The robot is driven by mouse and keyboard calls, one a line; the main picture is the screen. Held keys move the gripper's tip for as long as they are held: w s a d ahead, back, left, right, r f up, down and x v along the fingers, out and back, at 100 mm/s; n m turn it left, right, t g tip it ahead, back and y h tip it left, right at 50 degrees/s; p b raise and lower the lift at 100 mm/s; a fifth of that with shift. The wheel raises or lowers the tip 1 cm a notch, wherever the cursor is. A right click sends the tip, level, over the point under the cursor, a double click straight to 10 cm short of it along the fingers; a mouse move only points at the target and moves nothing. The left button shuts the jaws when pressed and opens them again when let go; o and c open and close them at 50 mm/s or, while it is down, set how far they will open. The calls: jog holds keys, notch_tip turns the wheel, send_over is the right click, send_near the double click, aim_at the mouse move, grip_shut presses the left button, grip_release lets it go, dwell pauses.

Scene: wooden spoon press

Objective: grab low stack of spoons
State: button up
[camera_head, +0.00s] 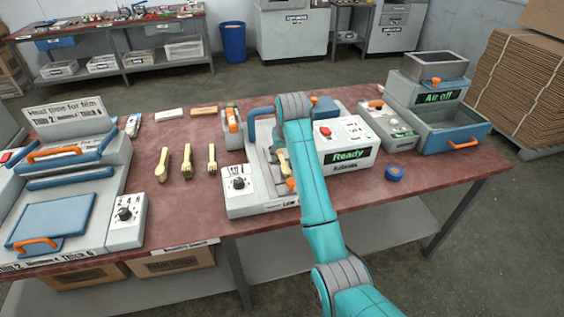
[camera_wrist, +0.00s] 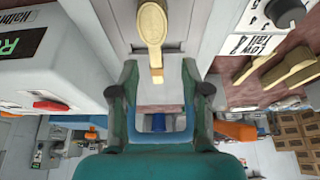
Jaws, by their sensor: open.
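A pale wooden spoon stack (camera_wrist: 151,25) stands in the slot of the grey press, seen from close by in the wrist view. Its lower end reaches down toward the gap between my fingertips. It also shows in the head view (camera_head: 284,162), partly beside my arm. My gripper (camera_wrist: 158,72) is open, with one dark green finger on each side of that gap and nothing clasped. Contact between fingers and spoons cannot be made out. In the head view my arm's end covers part of the press, and my fingers are hidden.
The press (camera_head: 245,204) reads "Ready". Several wooden utensils (camera_head: 187,162) lie on the red table (camera_head: 185,220) to its left. A heat press (camera_head: 70,150) stands at far left, and a blue-drawered machine (camera_head: 452,132) at right. A blue round item (camera_head: 394,173) lies right of the press.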

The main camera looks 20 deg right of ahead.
aim_at(282, 159)
jog(key=shift+w+d+x, duration=0.1)
jog(key=shift+w+x, duration=0.05)
jog(key=shift+x, duration=0.8)
jog(key=shift+w+d+x, duration=0.15)
jog(key=shift+x, duration=0.75)
jog(key=shift+w+d+x, duration=0.1)
jog(key=shift+w+x, duration=0.05)
jog(key=shift+x, duration=0.8)
jog(key=shift+r, duration=0.2)
grip_shut()
